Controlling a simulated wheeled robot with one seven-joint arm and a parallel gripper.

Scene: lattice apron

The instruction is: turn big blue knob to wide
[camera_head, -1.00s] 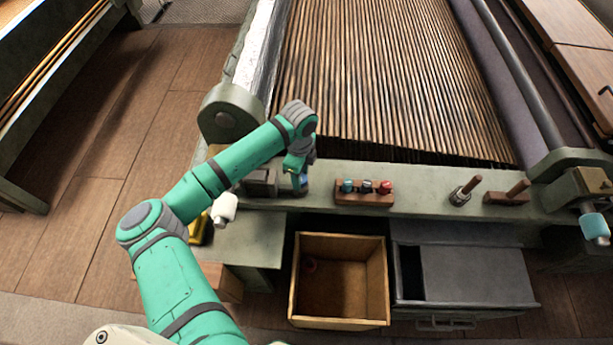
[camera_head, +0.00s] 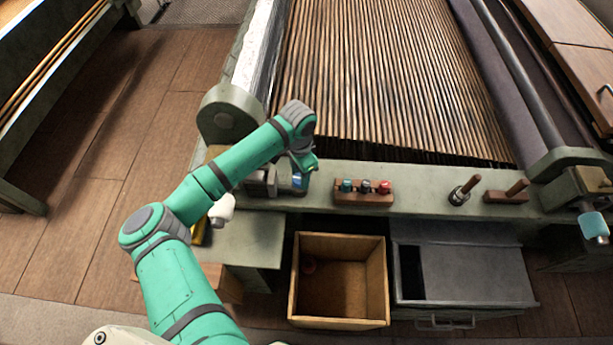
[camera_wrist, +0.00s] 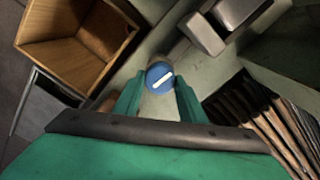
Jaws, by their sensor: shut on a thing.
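The big blue knob (camera_wrist: 159,78) shows in the wrist view as a round blue cap with a white pointer bar. The bar slants slightly, its right end higher. My gripper (camera_wrist: 158,92) is shut on the knob, with one green finger at each side of it. In the head view my gripper (camera_head: 303,163) is at the left part of the grey-green rail, and a bit of the blue knob (camera_head: 299,180) shows just below it. No markings around the knob can be read, so I cannot tell which setting it points to.
A grey block (camera_head: 262,183) stands just left of the knob. A wooden holder (camera_head: 362,199) with small coloured pieces sits to the right. An open wooden box (camera_head: 383,290) and a grey drawer unit (camera_head: 470,275) are below. Wooden slats (camera_head: 390,80) lie behind the rail.

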